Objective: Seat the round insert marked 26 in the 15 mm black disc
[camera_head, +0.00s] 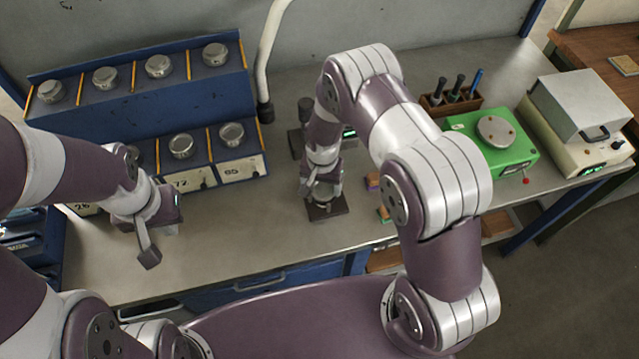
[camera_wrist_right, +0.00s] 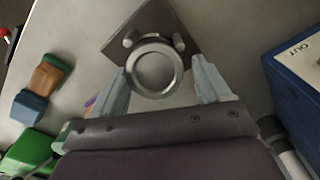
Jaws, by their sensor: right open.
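My right gripper (camera_head: 322,188) is open just above a dark square plate (camera_head: 330,211) on the bench. In the right wrist view, its two fingers (camera_wrist_right: 162,78) stand apart on either side of a round metal piece (camera_wrist_right: 155,70). This piece has a bright rim and lies over the dark plate (camera_wrist_right: 180,22), beside small pegs. No number is readable on it, and I cannot tell whether it is the insert. No 15 mm black disc can be made out.
A blue rack (camera_head: 150,95) holds several round metal pieces, with number labels below. A green device (camera_head: 505,155), a tool holder (camera_head: 450,103) and a grey box (camera_head: 580,105) stand at right. The front middle bench is clear.

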